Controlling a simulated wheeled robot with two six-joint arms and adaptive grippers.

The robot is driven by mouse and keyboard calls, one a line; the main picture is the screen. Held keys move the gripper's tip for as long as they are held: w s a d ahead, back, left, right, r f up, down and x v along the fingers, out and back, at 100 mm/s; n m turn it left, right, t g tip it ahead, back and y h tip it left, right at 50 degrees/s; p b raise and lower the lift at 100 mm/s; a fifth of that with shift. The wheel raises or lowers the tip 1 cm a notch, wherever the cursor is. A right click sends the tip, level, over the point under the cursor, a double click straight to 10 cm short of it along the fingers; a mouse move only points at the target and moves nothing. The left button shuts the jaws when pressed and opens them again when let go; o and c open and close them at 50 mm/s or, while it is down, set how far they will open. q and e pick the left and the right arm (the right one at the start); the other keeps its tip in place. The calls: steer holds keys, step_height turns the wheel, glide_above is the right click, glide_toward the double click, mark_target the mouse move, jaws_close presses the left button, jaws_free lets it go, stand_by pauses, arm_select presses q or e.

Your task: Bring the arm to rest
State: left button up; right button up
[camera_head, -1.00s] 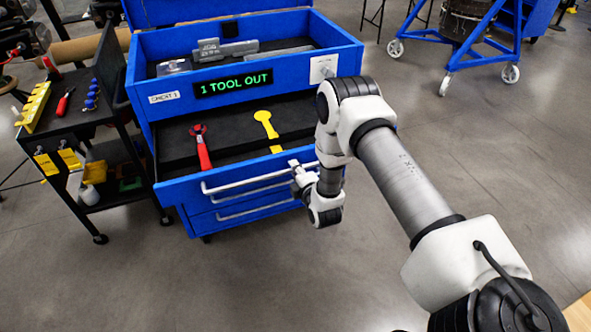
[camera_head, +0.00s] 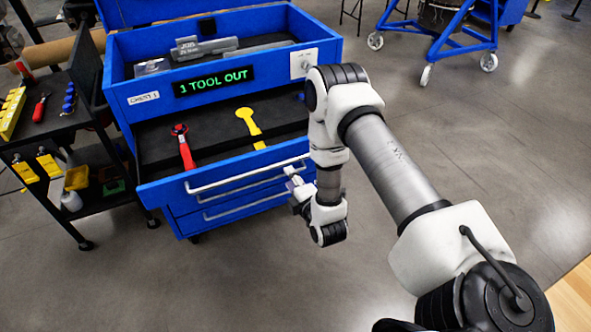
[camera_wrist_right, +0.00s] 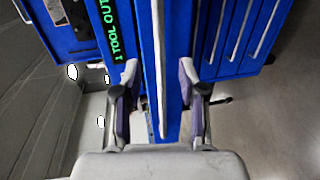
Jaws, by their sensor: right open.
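My right arm reaches in from the lower right of the head view. Its gripper (camera_head: 297,191) is by the right end of the open drawer's handle (camera_head: 246,176). In the right wrist view the gripper (camera_wrist_right: 163,98) is open, its two fingers apart with nothing held between them. The white handle bar (camera_wrist_right: 158,70) runs lengthwise between the fingers in that picture; I cannot tell how far beyond the fingertips it lies. My left gripper is not in view.
The blue tool chest (camera_head: 128,104) reads "1 TOOL OUT". A black cart (camera_head: 52,131) stands left. A blue wheeled stand (camera_head: 455,40) is at back right. The floor on the right is clear.

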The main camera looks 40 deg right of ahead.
steer(key=v, duration=0.3)
steer(key=shift+s, duration=0.15)
stand_by(0.3)
steer(key=s+a+f+m+g+y, duration=0.1)
steer(key=s+a+f+g+y, duration=0.4)
steer(key=a, duration=0.5)
steer(key=s+a+f+m+g, duration=0.1)
steer(key=s+f+m+g, duration=0.1)
steer(key=s+m, duration=0.3)
steer(key=s+f+m+g, duration=0.2)
steer(key=s+m+g, duration=0.2)
steer(key=s, duration=0.5)
steer(key=s+a+f+m+g+h, duration=0.1)
steer(key=s+f+m+g, duration=0.2)
steer(key=s, duration=0.4)
steer(key=m+g, duration=0.1)
steer(key=m, duration=0.1)
steer(key=shift+a+m, duration=0.3)
